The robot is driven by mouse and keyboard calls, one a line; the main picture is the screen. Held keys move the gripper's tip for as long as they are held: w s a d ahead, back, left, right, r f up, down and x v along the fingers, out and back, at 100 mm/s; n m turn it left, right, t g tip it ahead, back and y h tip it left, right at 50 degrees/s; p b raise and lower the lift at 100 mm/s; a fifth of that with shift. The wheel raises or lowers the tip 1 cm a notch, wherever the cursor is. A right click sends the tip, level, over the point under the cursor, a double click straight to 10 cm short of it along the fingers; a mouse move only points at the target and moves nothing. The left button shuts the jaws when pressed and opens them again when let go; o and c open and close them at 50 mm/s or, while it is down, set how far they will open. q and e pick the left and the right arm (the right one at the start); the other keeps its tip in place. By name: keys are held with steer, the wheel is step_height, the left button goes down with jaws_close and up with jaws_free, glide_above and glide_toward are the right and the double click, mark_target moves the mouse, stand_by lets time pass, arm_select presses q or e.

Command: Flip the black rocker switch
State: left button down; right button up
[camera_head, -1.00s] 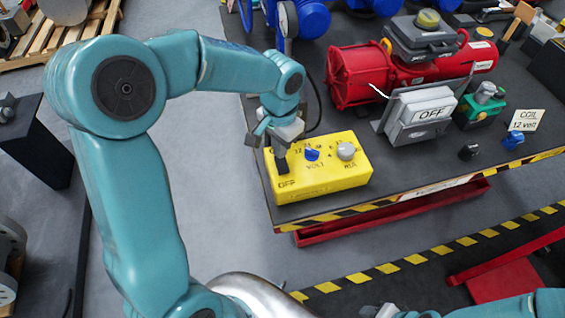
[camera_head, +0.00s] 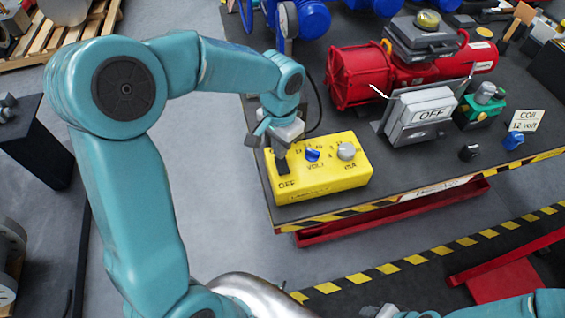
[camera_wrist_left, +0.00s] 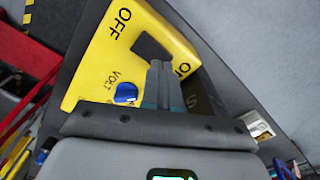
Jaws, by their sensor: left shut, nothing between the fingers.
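The yellow control box (camera_head: 345,181) sits at the near left corner of the dark table. Its black rocker switch (camera_head: 283,168) is at the left end, beside the OFF label, and my left gripper partly covers it in the head view. In the left wrist view the black rocker (camera_wrist_left: 148,45) lies between the OFF and ON labels. My left gripper (camera_head: 279,152) is shut and empty, pointing down at the box. Its fingertips (camera_wrist_left: 156,64) are at the rocker's ON end; I cannot tell whether they touch it. A small part of my right gripper (camera_head: 380,311) may show at the bottom edge.
A blue VOLT knob (camera_head: 312,155) and a grey knob (camera_head: 346,151) are on the same box, right of the rocker. A grey OFF switch box (camera_head: 420,115) and a red motor (camera_head: 355,77) stand behind. A striped edge (camera_head: 330,216) borders the table's front.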

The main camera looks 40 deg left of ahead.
arm_select(q)
steer(key=shift+f+b, duration=0.8)
steer(key=shift+f, duration=0.2)
stand_by(0.8)
steer(key=shift+r, duration=0.1)
step_height(320, 180, up, 6)
steer(key=p, duration=0.4)
steer(key=shift+f+p, duration=0.2)
steer(key=shift+p, duration=0.15)
steer(key=shift+r+p, duration=0.45)
steer(key=shift+r, duration=0.25)
steer(key=shift+f, duration=0.1)
steer(key=shift+s, duration=0.1)
